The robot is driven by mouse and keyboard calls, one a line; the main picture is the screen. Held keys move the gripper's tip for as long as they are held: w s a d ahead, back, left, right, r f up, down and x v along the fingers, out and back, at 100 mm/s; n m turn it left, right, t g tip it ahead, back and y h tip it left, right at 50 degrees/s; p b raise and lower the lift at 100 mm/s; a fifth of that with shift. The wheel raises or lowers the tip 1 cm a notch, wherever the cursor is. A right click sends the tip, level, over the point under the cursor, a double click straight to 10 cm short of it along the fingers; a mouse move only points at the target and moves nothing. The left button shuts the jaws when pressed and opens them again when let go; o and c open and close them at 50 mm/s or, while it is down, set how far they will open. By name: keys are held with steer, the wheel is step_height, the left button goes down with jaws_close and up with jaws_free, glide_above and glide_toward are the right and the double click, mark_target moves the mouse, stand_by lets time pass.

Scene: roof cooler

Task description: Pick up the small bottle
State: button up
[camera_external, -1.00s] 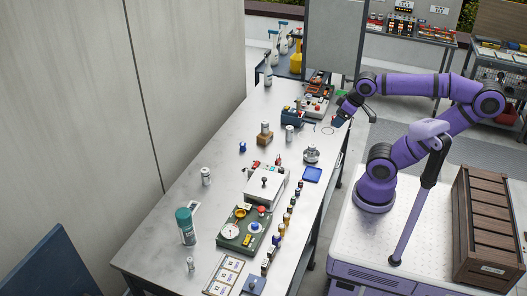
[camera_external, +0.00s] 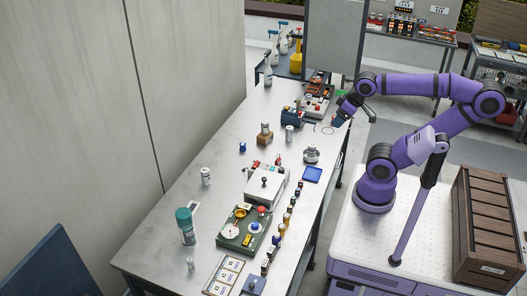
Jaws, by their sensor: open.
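A small pale bottle-like container (camera_external: 190,263) stands upright near the front left end of the long grey table (camera_external: 165,240). Other small cylinders are a white one (camera_external: 206,176) at the left edge and a grey one (camera_external: 289,133) farther back. I cannot tell which is meant by the small bottle. My gripper (camera_external: 337,121) is open and empty, over the far right edge of the table, well away from the pale container. Its fingers are small and dark in this view.
A tall teal-capped can (camera_external: 186,227) stands beside the pale container. A green panel with dials (camera_external: 243,228), a white box (camera_external: 267,187) and a row of small coloured items (camera_external: 283,229) crowd the right side. Spray bottles (camera_external: 268,70) stand at the back.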

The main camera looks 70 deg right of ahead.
steer(key=shift+c, duration=0.5)
steer(key=c, duration=0.4)
steer(key=shift+o, duration=0.2)
steer(key=w+a+f+g+y, duration=0.1)
steer(key=w+a+f+g, duration=0.15)
steer(key=w+a, duration=0.45)
steer(key=m+g+h, duration=0.1)
steer(key=m+g, duration=0.1)
steer(key=g, duration=0.1)
glide_above(277, 234)
step_height(277, 234, down, 27)
steer(key=shift+w, duration=0.1)
steer(key=shift+a+f, duration=0.15)
steer(key=shift+f, duration=5.5)
